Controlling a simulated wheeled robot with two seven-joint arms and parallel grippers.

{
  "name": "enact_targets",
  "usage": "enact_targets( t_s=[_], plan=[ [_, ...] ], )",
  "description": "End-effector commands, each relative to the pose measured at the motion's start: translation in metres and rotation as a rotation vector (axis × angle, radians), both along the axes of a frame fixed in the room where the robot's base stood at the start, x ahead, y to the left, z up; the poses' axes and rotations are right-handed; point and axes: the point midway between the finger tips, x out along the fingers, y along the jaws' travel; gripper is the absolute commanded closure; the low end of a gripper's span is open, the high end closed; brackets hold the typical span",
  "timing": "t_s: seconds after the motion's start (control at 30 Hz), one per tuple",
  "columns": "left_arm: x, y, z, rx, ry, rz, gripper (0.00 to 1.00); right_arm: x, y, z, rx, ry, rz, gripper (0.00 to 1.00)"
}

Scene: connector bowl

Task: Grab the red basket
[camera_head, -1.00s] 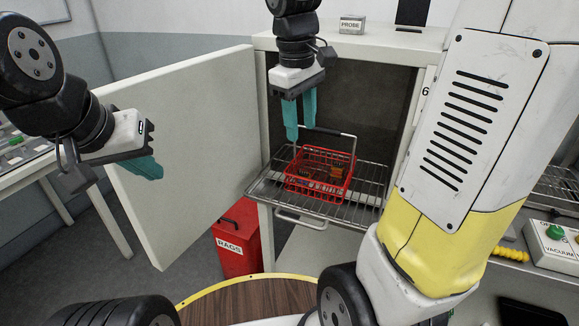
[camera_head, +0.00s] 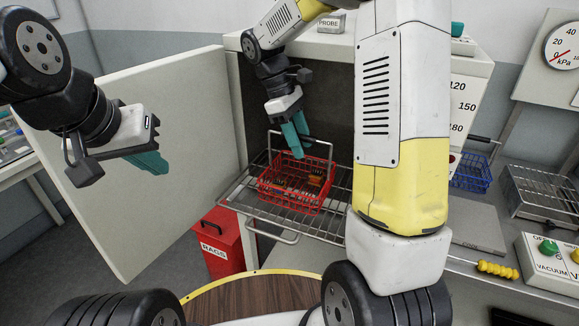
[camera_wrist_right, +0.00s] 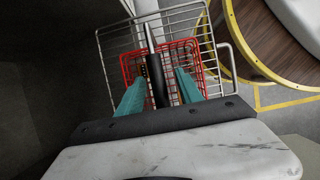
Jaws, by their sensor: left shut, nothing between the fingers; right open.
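The red basket (camera_head: 294,203) is made of wire and sits on the pulled-out oven rack, with small dark and orange parts inside. Its raised handle has a dark grip (camera_head: 319,141). My right gripper (camera_head: 299,152) is open, tilted over the basket at the handle. In the right wrist view, the dark grip (camera_wrist_right: 155,80) shows between the two teal fingers (camera_wrist_right: 160,76), with the red basket (camera_wrist_right: 128,68) beyond. I cannot tell whether the fingers touch the grip. My left gripper (camera_head: 150,163) is shut and empty at the left, in front of the open door, away from the basket.
The wire rack (camera_head: 240,199) sticks out of the open oven. The oven door (camera_head: 150,190) stands open at the left. A red RAGS bin (camera_head: 222,247) stands below the rack. A blue basket (camera_head: 470,177) and another wire rack (camera_head: 548,192) are at the right.

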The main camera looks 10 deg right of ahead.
Motion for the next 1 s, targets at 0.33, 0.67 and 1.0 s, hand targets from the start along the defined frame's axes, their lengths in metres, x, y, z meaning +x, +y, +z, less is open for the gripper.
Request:
enact_targets(
  t_s=[0.33, 0.67, 1.0],
  plan=[
    [0.0, 0.0, 0.0, 0.0, 0.0, 0.0, 1.0, -0.003, -0.006, -0.017, 0.001, -0.001, -0.001, 0.57],
    [0.0, 0.0, 0.0, 0.0, 0.0, 0.0, 1.0, -0.003, -0.006, -0.017, 0.001, -0.001, -0.001, 1.0],
    [0.0, 0.0, 0.0, 0.0, 0.0, 0.0, 1.0, -0.003, -0.006, -0.017, 0.001, -0.001, -0.001, 1.0]
  ],
)
